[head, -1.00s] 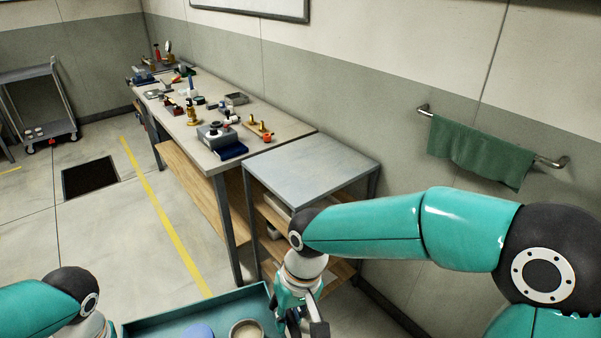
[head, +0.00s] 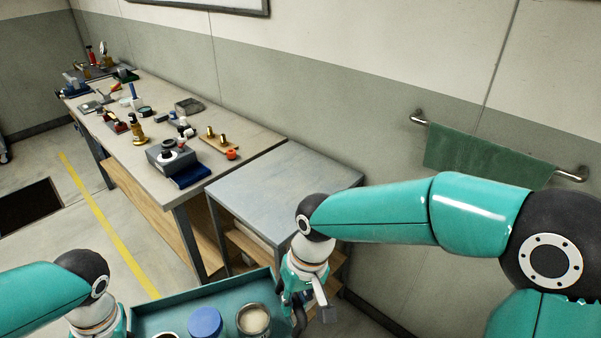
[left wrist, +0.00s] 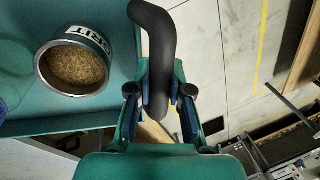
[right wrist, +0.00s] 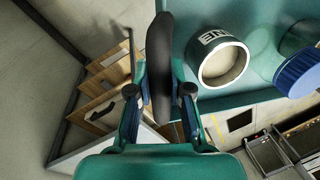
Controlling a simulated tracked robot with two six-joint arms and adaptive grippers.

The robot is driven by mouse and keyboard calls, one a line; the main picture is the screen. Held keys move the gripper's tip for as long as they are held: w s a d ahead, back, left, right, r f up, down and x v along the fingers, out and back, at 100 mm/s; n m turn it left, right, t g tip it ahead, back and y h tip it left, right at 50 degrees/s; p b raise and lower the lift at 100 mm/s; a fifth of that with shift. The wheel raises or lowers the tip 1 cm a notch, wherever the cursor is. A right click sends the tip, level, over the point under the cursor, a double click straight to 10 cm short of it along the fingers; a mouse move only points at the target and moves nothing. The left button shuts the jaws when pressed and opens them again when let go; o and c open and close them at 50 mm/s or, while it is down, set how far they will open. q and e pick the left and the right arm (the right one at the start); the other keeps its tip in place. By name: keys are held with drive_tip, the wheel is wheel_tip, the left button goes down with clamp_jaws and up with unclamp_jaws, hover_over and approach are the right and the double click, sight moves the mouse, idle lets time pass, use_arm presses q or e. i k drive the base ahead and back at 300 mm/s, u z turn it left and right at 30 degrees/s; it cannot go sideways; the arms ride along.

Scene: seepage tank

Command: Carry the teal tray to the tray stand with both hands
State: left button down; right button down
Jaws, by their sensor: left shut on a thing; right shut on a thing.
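The teal tray (head: 180,302) is at the bottom of the head view, its near part cut off. It carries a blue-lidded jar (head: 205,322), a tin of pale contents (head: 254,320) and a tin of brown grit (left wrist: 75,68). My left gripper (left wrist: 158,98) is shut on a dark tray handle (left wrist: 152,30). My right gripper (right wrist: 160,95) is shut on the opposite dark handle (right wrist: 160,45); it also shows in the head view (head: 302,308) at the tray's right end. A grey-topped stand (head: 285,185) with wooden shelves, apparently the tray stand, is beyond the tray; its top is bare.
A long workbench (head: 235,140) crowded with small items adjoins the stand's left side. A green towel (head: 485,155) hangs on a wall rail at right. A dark floor opening (head: 30,207) lies far left. Floor around the yellow line (head: 105,220) is clear.

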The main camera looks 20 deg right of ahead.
sight(273, 215)
drive_tip(key=z, duration=0.3)
drive_tip(key=i, duration=1.3)
drive_tip(key=z, duration=0.35)
